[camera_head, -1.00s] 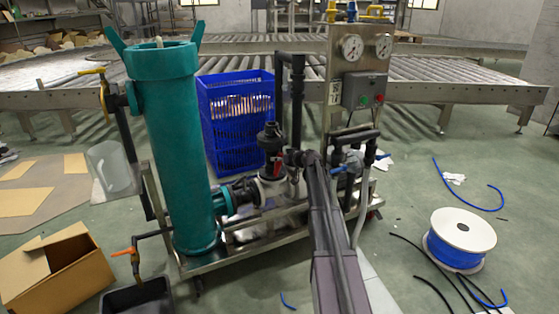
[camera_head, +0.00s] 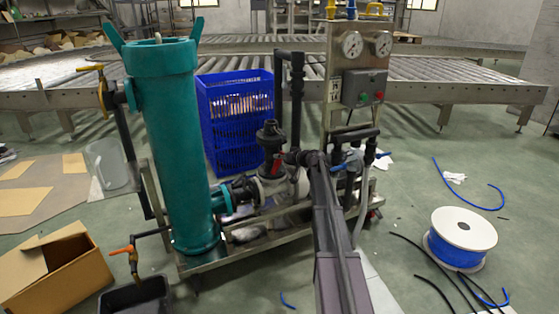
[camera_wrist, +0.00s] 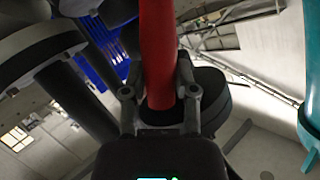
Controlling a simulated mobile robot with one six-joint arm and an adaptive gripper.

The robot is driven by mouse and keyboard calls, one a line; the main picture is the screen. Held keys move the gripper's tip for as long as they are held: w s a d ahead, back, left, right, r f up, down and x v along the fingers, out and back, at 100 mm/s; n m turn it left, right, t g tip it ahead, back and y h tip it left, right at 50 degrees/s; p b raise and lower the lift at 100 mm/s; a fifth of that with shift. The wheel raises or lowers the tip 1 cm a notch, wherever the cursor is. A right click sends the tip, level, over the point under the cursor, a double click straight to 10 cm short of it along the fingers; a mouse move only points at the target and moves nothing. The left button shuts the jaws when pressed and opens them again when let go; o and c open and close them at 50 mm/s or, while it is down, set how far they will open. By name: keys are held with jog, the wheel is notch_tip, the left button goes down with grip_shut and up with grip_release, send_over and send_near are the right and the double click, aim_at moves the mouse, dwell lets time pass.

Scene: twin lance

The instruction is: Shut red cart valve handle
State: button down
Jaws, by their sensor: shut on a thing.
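The red valve handle (camera_wrist: 157,45) runs down from the top of the wrist view and ends between my fingers. My gripper (camera_wrist: 159,92) is shut on it, with one finger on each side. In the head view, a small part of the red handle (camera_head: 274,168) shows beside the black valve body (camera_head: 270,137) on the cart (camera_head: 250,242). My gripper is mostly hidden there behind pipes and my own arm. The teal cylinder (camera_head: 172,140) stands upright on the cart, left of the valve.
A blue crate (camera_head: 236,125) stands behind the cart, before a roller conveyor (camera_head: 440,72). A gauge panel (camera_head: 362,60) rises at the cart's right. A cardboard box (camera_head: 60,272) and black bin (camera_head: 135,298) lie front left. A hose spool (camera_head: 460,240) stands right.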

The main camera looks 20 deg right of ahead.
jog(key=shift+w+d+f+m+t+y+b, duration=0.1)
jog(key=shift+d+f+m+t+y+b, duration=0.1)
jog(key=shift+m+y+b, duration=0.3)
jog(key=shift+d+f+m+t+y+b, duration=0.1)
jog(key=shift+d+m+t+y+b, duration=0.15)
jog(key=shift+m+b, duration=0.45)
jog(key=shift+c, duration=2)
grip_release()
jog(key=shift+a+r, duration=0.1)
